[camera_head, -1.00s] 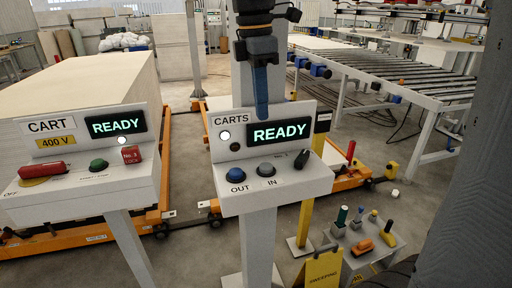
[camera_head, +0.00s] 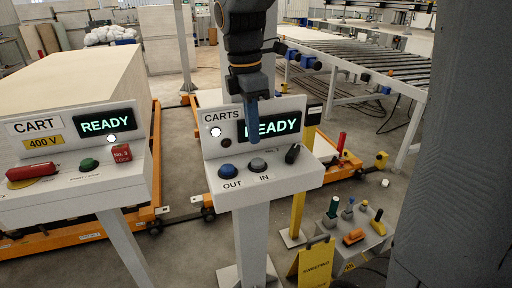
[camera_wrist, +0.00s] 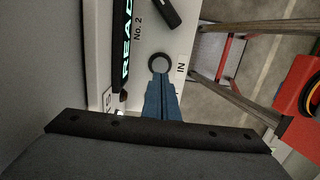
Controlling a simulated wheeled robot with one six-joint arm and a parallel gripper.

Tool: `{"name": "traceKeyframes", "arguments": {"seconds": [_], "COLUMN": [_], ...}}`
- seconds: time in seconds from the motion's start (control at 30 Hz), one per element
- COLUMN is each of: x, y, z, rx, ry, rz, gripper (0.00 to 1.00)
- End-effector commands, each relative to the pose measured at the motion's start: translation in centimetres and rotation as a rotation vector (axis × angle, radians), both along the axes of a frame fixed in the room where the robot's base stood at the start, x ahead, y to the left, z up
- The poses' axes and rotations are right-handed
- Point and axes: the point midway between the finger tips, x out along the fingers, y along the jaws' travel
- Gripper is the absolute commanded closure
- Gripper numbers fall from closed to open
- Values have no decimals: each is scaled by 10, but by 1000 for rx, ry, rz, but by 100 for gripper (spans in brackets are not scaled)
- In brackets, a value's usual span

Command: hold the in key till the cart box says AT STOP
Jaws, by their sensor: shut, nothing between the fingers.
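The CARTS box (camera_head: 264,187) stands on a post in the middle of the head view, and its display (camera_head: 270,125) reads READY. The blue OUT key (camera_head: 227,170) is at left on its sloped top and the grey IN key (camera_head: 257,164) is right of it. My gripper (camera_head: 252,138) is shut and empty, pointing down in front of the display, above and just left of the IN key. In the wrist view my blue fingertips (camera_wrist: 160,80) overlap the near edge of the IN key (camera_wrist: 160,63); whether they touch it I cannot tell.
A black switch (camera_head: 292,153) sits right of the IN key. A second box marked CART 400 V (camera_head: 70,190) stands at left, with a red handle, a green button and a red lock. A small stand (camera_head: 357,243) with several coloured tools is at lower right.

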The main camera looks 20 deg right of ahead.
Motion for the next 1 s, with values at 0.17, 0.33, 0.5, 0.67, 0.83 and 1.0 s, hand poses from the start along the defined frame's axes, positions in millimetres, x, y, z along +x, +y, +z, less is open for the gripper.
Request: {"name": "traceKeyframes", "arguments": {"seconds": [0.17, 0.33, 0.5, 0.67, 0.83, 1.0], "x": [-2, -1, -1, -1, -1, -1], "y": [-3, -5, -6, -6, -6, -6], "z": [-31, -49, -56, -57, -58, -76], "rx": [0, 0, 0, 0, 0, -1], "ry": [4, 1, -1, -1, 0, 3], "rz": [-1, -1, -1, -1, -1, 0], "gripper": [100, 100, 100, 100, 100, 100]}}
